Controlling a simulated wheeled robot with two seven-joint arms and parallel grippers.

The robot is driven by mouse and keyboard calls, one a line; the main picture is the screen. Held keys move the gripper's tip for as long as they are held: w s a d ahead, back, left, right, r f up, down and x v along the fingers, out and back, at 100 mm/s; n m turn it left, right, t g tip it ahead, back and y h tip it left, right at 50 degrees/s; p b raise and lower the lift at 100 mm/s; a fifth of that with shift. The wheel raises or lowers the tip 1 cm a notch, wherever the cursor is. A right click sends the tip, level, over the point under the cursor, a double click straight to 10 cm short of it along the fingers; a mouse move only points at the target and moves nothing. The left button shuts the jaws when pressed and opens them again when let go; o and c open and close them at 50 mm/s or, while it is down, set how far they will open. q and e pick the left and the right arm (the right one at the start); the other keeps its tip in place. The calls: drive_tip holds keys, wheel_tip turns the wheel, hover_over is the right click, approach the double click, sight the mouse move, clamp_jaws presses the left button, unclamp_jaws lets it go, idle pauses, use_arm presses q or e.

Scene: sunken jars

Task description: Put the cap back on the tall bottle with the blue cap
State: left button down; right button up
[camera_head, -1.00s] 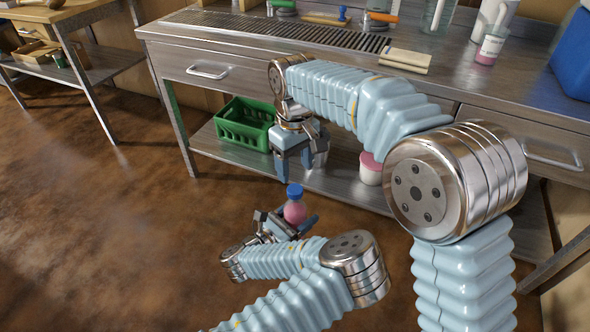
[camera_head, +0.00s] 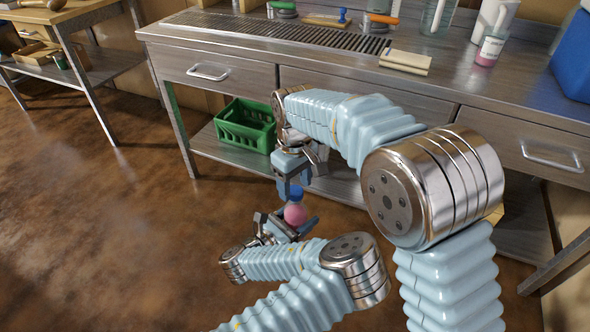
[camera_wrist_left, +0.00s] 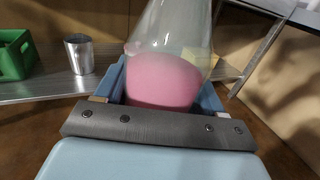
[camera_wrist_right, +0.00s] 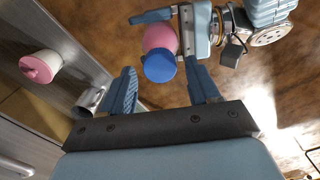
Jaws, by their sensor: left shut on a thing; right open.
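My left gripper (camera_head: 288,224) is shut on a bottle (camera_head: 296,214) with pink contents, held over the floor in front of the bench. In the left wrist view the bottle (camera_wrist_left: 165,78) looks clear and narrows upward; its top is out of frame. The blue cap (camera_head: 297,192) sits at the bottle's top; whether it is tightened I cannot tell. My right gripper (camera_head: 292,182) is open just above. In the right wrist view the cap (camera_wrist_right: 160,66) lies between the spread fingers' directions, with the pink bottle (camera_wrist_right: 160,38) behind it and no clear finger contact.
A green crate (camera_head: 246,125) stands on the bench's lower shelf. The steel bench (camera_head: 250,72) rises behind my grippers. Open floor (camera_head: 100,230) lies to the left.

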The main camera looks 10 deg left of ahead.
drive_tip(key=shift+f, duration=0.7)
drive_tip(key=c, duration=1.1)
drive_tip(key=o, duration=1.3)
drive_tip(key=shift+c, duration=0.2)
wheel_tip(320, 180, up, 12)
